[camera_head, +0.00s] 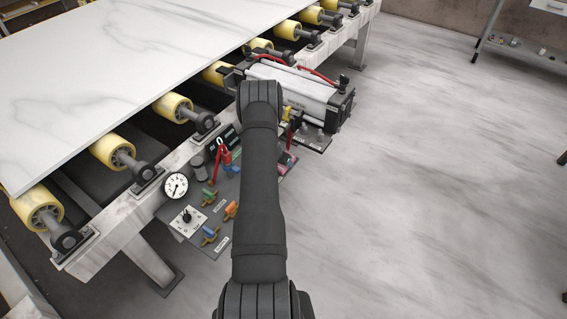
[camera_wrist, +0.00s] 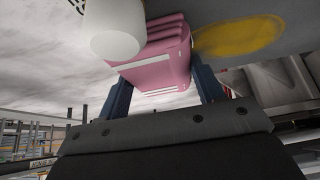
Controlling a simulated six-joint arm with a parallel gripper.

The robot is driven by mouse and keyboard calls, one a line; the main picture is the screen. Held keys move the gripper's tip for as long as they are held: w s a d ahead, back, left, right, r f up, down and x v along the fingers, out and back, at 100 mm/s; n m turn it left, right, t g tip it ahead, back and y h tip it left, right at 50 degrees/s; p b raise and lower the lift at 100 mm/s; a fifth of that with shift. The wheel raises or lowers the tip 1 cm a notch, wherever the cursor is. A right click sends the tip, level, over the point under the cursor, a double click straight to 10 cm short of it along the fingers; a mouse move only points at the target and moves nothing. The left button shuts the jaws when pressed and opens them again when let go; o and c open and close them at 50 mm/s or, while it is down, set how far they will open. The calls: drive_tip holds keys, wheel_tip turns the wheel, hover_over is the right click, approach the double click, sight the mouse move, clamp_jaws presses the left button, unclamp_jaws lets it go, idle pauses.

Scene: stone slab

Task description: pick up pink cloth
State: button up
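The pink cloth (camera_wrist: 158,62) is a folded bundle with a white stripe, at the top middle of the wrist view. In the head view only a small pink part (camera_head: 286,160) shows by the dark control panel; my arm hides the rest. My gripper (camera_wrist: 163,82) has its two blue fingers wide apart, one at each side of the cloth's lower part. The cloth covers the left fingertip. Whether both fingers press on it, I cannot tell. The gripper is hidden behind my arm in the head view.
A white cylinder (camera_wrist: 116,28) stands close to the cloth in the wrist view. The panel (camera_head: 214,240) carries a gauge (camera_head: 175,186) and coloured valves. A silver cylinder unit (camera_head: 290,90) and the roller frame with a marble slab (camera_head: 100,75) are close by.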

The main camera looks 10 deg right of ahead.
drive_tip(key=c, duration=0.5)
drive_tip(key=shift+o, duration=0.2)
drive_tip(key=shift+r, duration=0.1)
wheel_tip(320, 180, up, 18)
drive_tip(key=shift+r, duration=0.2)
drive_tip(key=shift+o, duration=1)
drive_tip(key=shift+c, duration=0.6)
drive_tip(key=shift+w+a+f+n+t+y, duration=0.25)
drive_tip(key=shift+f+n+y, duration=0.45)
drive_tip(key=shift+f+n, duration=0.95)
drive_tip(key=shift+w+a+f+n+t+y, duration=0.15)
drive_tip(key=shift+a+f+n+t+y, duration=0.4)
drive_tip(key=shift+f+n, duration=1.1)
drive_tip(key=shift+w+f+n+t+y, duration=0.1)
drive_tip(key=shift+w+f+n+y, duration=0.1)
drive_tip(key=shift+f+n+y, duration=1.35)
